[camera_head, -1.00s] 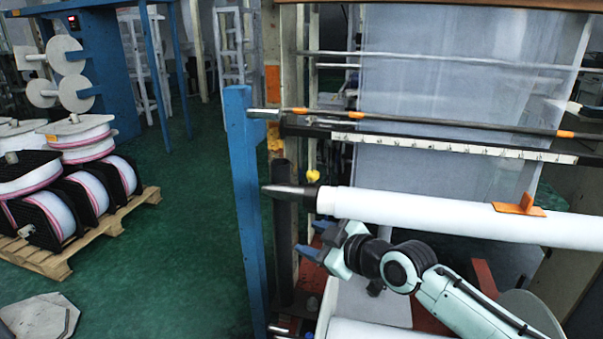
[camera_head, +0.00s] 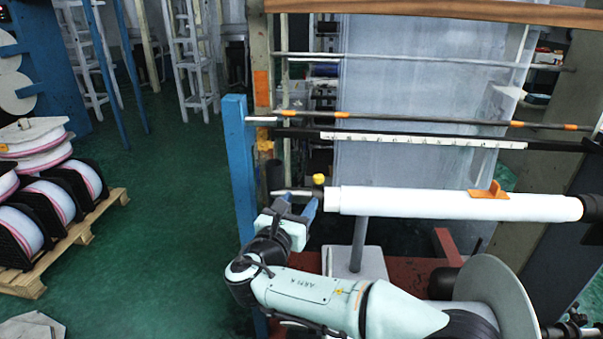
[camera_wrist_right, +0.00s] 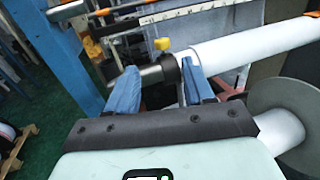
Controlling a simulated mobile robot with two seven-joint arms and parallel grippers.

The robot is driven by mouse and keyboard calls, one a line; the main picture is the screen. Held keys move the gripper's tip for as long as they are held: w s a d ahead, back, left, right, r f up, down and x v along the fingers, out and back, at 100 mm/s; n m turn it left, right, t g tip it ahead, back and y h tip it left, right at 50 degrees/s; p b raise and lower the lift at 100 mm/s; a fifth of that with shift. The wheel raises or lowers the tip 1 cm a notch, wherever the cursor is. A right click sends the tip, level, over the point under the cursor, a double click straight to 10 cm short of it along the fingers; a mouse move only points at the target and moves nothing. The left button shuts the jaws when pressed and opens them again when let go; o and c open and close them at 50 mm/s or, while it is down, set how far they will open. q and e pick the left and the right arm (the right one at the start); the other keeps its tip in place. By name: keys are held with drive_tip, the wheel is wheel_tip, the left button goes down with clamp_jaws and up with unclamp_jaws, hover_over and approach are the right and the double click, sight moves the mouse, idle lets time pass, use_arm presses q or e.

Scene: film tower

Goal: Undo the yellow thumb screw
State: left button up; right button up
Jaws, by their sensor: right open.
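The yellow thumb screw (camera_head: 319,179) stands up from a dark collar (camera_wrist_right: 172,68) on the shaft at the left end of the white roll (camera_head: 400,203). In the right wrist view the yellow thumb screw (camera_wrist_right: 162,44) shows just beyond my fingertips, above the gap between them. My right gripper (camera_head: 296,207) is open and empty, with its blue fingers pointing up toward the shaft from below. In the right wrist view my right gripper (camera_wrist_right: 160,92) has one finger on each side of the collar's line of sight; I cannot tell whether they touch it. My left gripper is not in view.
A blue post (camera_head: 240,165) stands just left of the shaft end. An orange clip (camera_head: 488,191) sits on the white roll. A large grey disc (camera_head: 492,300) is at lower right. Stacked spools on a pallet (camera_head: 75,240) stand at far left, with green floor free between.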

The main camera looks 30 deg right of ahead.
sight(317, 179)
drive_tip(key=p+x, duration=0.2)
drive_tip(key=x, duration=1.1)
drive_tip(key=shift+d, duration=0.1)
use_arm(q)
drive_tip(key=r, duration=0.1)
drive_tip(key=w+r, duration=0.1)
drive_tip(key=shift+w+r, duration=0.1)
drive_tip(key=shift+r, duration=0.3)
use_arm(e)
drive_tip(key=shift+f, duration=0.1)
drive_tip(key=c, duration=0.9)
drive_tip(key=shift+c, duration=0.2)
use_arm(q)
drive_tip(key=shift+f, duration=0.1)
